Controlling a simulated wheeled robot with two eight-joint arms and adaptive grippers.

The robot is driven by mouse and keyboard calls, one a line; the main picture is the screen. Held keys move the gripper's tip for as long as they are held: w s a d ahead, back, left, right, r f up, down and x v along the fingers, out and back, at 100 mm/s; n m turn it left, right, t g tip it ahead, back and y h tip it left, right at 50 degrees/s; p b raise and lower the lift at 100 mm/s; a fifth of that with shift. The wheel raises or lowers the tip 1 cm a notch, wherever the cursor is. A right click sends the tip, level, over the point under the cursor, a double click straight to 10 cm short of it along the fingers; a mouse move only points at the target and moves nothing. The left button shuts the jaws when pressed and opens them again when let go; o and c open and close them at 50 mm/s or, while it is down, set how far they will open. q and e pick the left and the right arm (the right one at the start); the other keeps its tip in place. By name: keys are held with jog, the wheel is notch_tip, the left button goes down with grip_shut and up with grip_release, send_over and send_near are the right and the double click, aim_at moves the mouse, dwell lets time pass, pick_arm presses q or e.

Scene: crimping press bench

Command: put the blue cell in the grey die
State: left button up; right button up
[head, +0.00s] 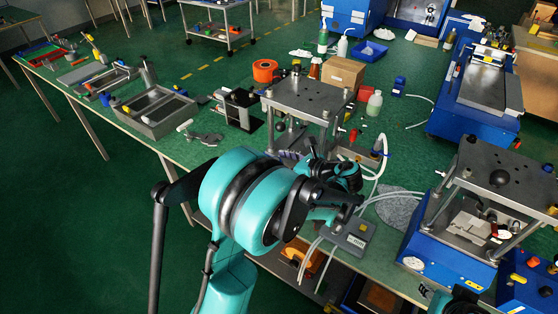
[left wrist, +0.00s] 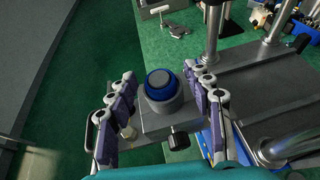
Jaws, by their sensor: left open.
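In the left wrist view a round blue cell (left wrist: 160,79) sits at the top of a round grey die (left wrist: 163,105), on a grey block with a black knob. I cannot tell how deep it sits. My left gripper (left wrist: 160,74) is open, one purple-and-white finger on either side of the cell and die. I see no clear contact between the fingers and the cell. In the head view my left arm hides the cell, the die and most of the left gripper.
A press (head: 306,92) with steel pillars stands just behind my left arm; its pillars and plate are close on the right in the wrist view. Another press (head: 505,175) stands at the right. A grey display box (head: 352,234) and hoses lie near the bench's front edge.

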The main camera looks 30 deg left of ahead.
pick_arm(q)
jog(key=shift+r+p, duration=0.3)
jog(key=shift+p, duration=0.05)
jog(key=p+v, duration=0.2)
jog(key=v, duration=1)
jog(key=shift+f, duration=0.1)
